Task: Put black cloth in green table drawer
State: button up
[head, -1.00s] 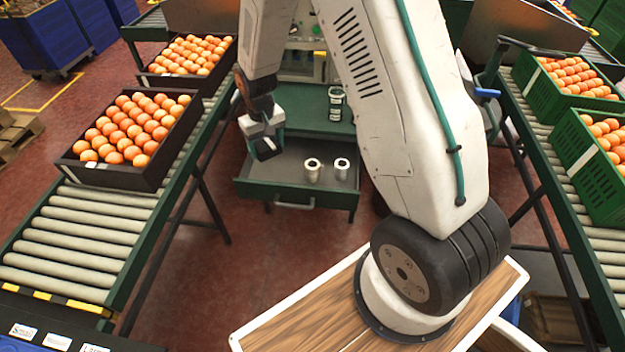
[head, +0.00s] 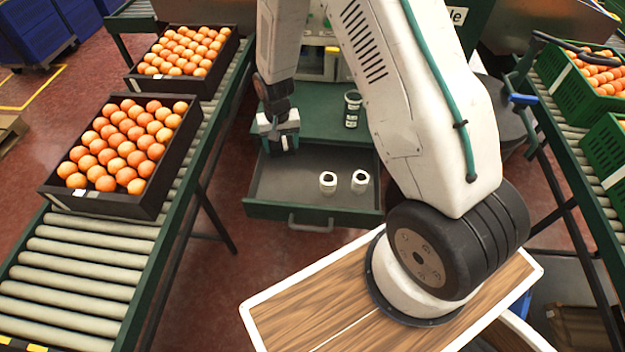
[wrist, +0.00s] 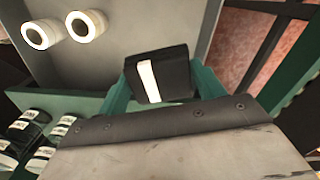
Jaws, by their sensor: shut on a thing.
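The black cloth (wrist: 158,72) is a folded dark block with a white stripe in the wrist view, between the teal fingers of my gripper (head: 280,138). My gripper is shut on it. In the head view the cloth is a small dark shape, hard to tell from the gripper. The green table (head: 315,118) has its drawer (head: 265,195) pulled open, with a grey inside. My gripper is over the drawer's back left part, near the tabletop's front edge. I cannot tell how high the cloth is above the drawer floor.
Two white rolls (head: 328,182) stand in the drawer, right of my gripper. A dark labelled can (head: 352,108) stands on the tabletop. A roller conveyor with a black crate of oranges (head: 150,203) is to the left. The drawer's front left is clear.

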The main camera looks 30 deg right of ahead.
notch_tip(320, 180, down, 7)
jog(key=s+a+m, duration=0.2)
jog(key=m, duration=0.1)
send_over(284, 187)
jog(key=shift+m, duration=0.3)
notch_tip(284, 187, down, 5)
jog(key=shift+f, duration=2.3)
jog(key=shift+f, duration=0.1)
jog(key=o, duration=1)
jog(key=shift+c, duration=0.2)
